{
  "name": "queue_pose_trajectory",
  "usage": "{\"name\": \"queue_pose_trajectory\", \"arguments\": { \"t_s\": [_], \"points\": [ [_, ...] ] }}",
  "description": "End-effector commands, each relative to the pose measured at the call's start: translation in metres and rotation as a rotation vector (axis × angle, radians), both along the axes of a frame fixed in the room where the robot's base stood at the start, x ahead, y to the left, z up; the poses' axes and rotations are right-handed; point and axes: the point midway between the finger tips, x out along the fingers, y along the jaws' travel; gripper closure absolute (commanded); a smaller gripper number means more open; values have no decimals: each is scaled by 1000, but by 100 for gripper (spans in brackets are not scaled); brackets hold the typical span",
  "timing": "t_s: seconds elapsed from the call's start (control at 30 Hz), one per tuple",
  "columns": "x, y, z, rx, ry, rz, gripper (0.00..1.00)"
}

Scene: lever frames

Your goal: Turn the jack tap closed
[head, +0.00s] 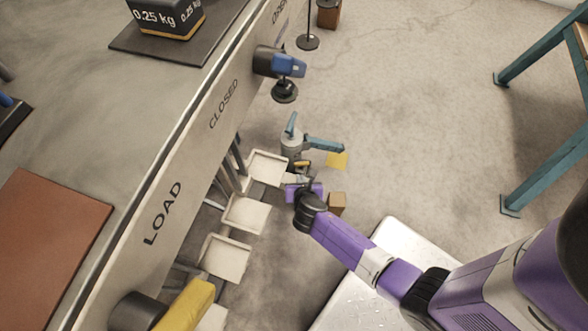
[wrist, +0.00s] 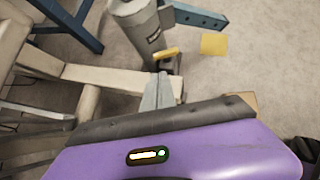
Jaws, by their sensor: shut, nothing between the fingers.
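The jack is a grey cylinder (head: 292,144) with teal lever parts, standing on the floor beyond my gripper. It also shows in the wrist view as a grey cylinder (wrist: 137,32) at the top. The tap is a small yellow handle (wrist: 166,53) low on the cylinder's near side. In the head view the yellow tap (head: 303,163) is small and just above my gripper (head: 297,178). In the wrist view the grey fingertips (wrist: 161,75) are together and empty, just below the tap. I cannot tell whether they touch it.
A long bench panel (head: 165,210) marked LOAD, CLOSED and OPEN runs along the left, with a blue-handled knob (head: 288,66) and a yellow lever (head: 187,305). Pale trays (head: 246,214) stand beside it. A yellow square (head: 337,160) lies on the floor.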

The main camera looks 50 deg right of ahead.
Motion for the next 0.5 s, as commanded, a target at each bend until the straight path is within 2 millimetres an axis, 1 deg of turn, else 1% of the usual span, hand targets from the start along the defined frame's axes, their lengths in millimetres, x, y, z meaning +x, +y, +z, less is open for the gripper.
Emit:
{"name": "queue_pose_trajectory", "arguments": {
  "t_s": [0.17,0.27,0.5],
  "points": [
    [2,-3,-5,-30,33,43,100],
    [7,-8,-15,-30,34,41,100],
    [28,-30,-46,-28,30,40,100]
  ]
}}
